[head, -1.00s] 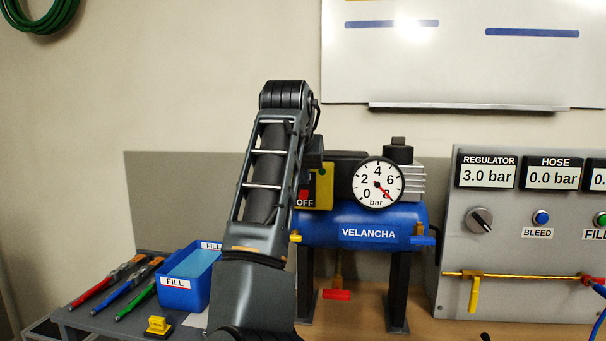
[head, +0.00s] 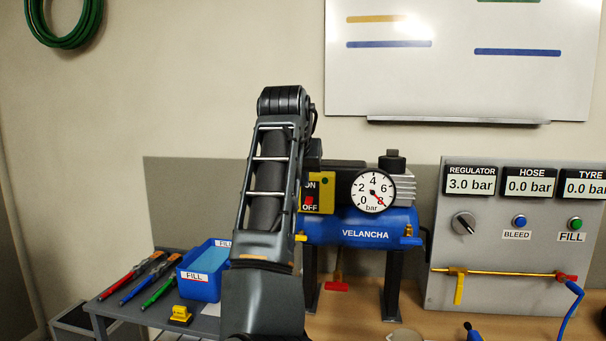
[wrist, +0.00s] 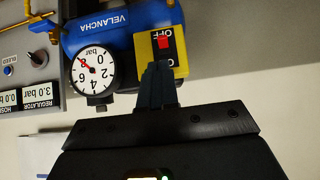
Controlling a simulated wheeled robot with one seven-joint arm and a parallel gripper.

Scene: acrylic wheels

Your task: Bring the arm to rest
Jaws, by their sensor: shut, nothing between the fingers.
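My arm (head: 268,190) stands bent in the middle of the head view, in front of the left part of the compressor. My gripper (wrist: 158,68) shows in the wrist view with its fingers together and nothing between them; in the head view I cannot make it out. In the wrist view, which is upside down, the fingertips overlap the yellow switch box (wrist: 146,48) with its red ON/OFF rocker (wrist: 163,42). I cannot tell whether they touch it. The blue VELANCHA compressor (head: 365,230) carries a round gauge (head: 373,190) with its needle close to 8.
A blue FILL bin (head: 200,285), several coloured pen-like tools (head: 140,278) and a yellow piece (head: 180,314) sit on a grey stand at left. A grey panel (head: 480,245) at right reads regulator 3.0 bar, hose 0.0 bar. A blue hose (head: 572,310) hangs from its brass pipe.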

